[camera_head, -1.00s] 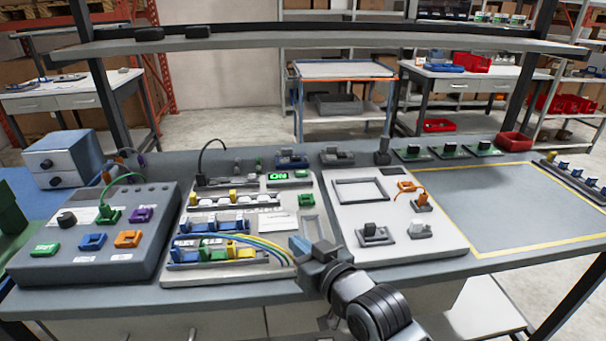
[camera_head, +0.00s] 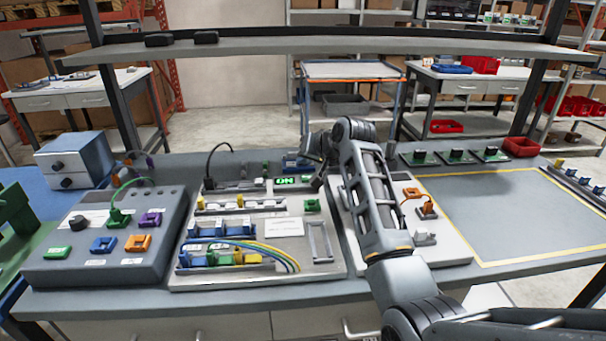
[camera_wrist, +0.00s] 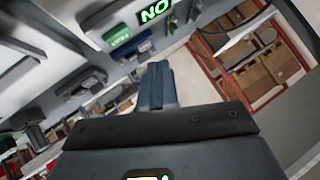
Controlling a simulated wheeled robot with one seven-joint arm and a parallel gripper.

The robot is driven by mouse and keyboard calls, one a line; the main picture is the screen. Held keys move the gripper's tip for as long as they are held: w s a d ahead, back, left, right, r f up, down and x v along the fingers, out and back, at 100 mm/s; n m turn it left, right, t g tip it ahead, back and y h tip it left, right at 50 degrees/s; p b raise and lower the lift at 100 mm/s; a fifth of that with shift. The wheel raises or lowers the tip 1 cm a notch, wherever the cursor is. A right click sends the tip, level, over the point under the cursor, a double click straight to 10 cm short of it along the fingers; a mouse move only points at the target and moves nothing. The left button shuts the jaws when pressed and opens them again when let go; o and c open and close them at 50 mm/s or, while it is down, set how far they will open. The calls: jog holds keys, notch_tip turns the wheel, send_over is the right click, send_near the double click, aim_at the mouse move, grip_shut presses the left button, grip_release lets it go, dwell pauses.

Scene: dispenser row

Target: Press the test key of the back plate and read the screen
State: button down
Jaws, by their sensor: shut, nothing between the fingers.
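The back plate (camera_head: 262,186) lies at the rear of the middle light board, with a small lit screen (camera_head: 285,180) showing green letters. The screen reads ON from the head view; it appears turned over in the wrist view (camera_wrist: 155,10). A green key (camera_wrist: 118,37) sits beside the screen in the wrist view. My gripper (camera_wrist: 157,68) is shut and empty, its fingertips close to the key but seemingly apart from it. In the head view my gripper (camera_head: 318,180) is just right of the screen, partly covering that area.
A grey console (camera_head: 110,240) with coloured keys stands left. Yellow, blue and green connectors with looped wires (camera_head: 265,250) fill the middle board's front. My arm crosses the right light board (camera_head: 445,250). The yellow-outlined area (camera_head: 510,215) is clear. A shelf (camera_head: 320,50) spans above.

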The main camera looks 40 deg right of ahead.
jog(key=shift+m+g+y, duration=0.5)
jog(key=shift+g+y, duration=0.2)
jog(key=d+r, duration=0.1)
jog(key=w+d+r, duration=0.1)
jog(key=r, duration=0.1)
jog(key=w+d+r, duration=0.1)
jog(key=shift+d+r+p, duration=0.2)
jog(key=shift+p, duration=0.15)
jog(key=b, duration=0.5)
send_over(307, 178)
jog(key=f, duration=0.7)
jog(key=shift+s+d, duration=0.3)
jog(key=shift+d, duration=0.05)
jog(key=shift+f+b, duration=0.45)
jog(key=shift+f, duration=0.45)
jog(key=shift+f, duration=0.1)
jog(key=shift+f, duration=0.3)
